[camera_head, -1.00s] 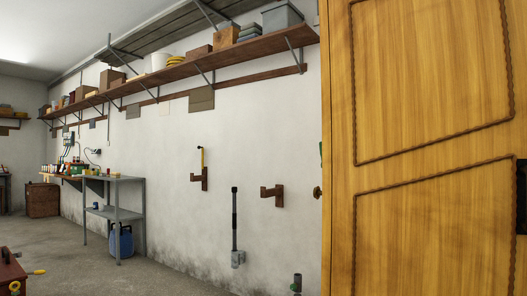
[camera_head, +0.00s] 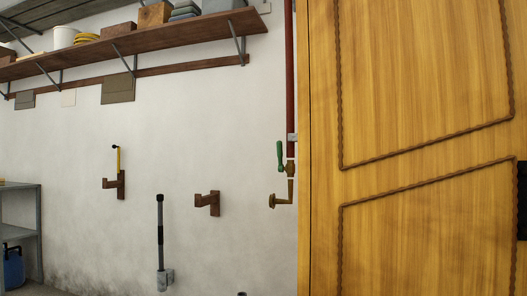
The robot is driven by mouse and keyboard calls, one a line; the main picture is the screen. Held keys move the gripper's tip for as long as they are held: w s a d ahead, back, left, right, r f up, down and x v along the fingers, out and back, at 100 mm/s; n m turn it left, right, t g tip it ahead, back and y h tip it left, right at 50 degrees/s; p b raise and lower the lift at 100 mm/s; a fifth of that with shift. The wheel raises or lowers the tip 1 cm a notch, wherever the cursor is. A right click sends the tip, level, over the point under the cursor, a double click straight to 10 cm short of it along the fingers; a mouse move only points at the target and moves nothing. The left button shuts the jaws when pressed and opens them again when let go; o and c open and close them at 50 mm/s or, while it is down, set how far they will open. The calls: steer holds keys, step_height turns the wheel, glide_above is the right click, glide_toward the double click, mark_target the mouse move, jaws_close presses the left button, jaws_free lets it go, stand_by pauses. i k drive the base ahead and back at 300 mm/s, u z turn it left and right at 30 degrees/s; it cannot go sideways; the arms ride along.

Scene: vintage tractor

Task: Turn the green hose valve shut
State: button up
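The green valve handle (camera_head: 281,155) is on a vertical red-brown pipe (camera_head: 290,80) on the white wall, just left of the wooden door. The handle stands roughly upright along the pipe. Below it is a brass tap body (camera_head: 283,198) with a spout end turned to the left. No hose shows on the spout. My gripper is not in view.
A large yellow wooden door (camera_head: 420,140) fills the right side. A long shelf (camera_head: 130,42) with boxes runs along the wall. Brown wall hooks (camera_head: 209,202) and a black upright bar (camera_head: 160,235) are left of the valve. A metal rack (camera_head: 20,225) stands at far left.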

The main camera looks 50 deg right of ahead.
mark_target(280, 154)
steer(key=z, duration=0.6)
steer(key=i, duration=1.1)
steer(key=z, duration=0.8)
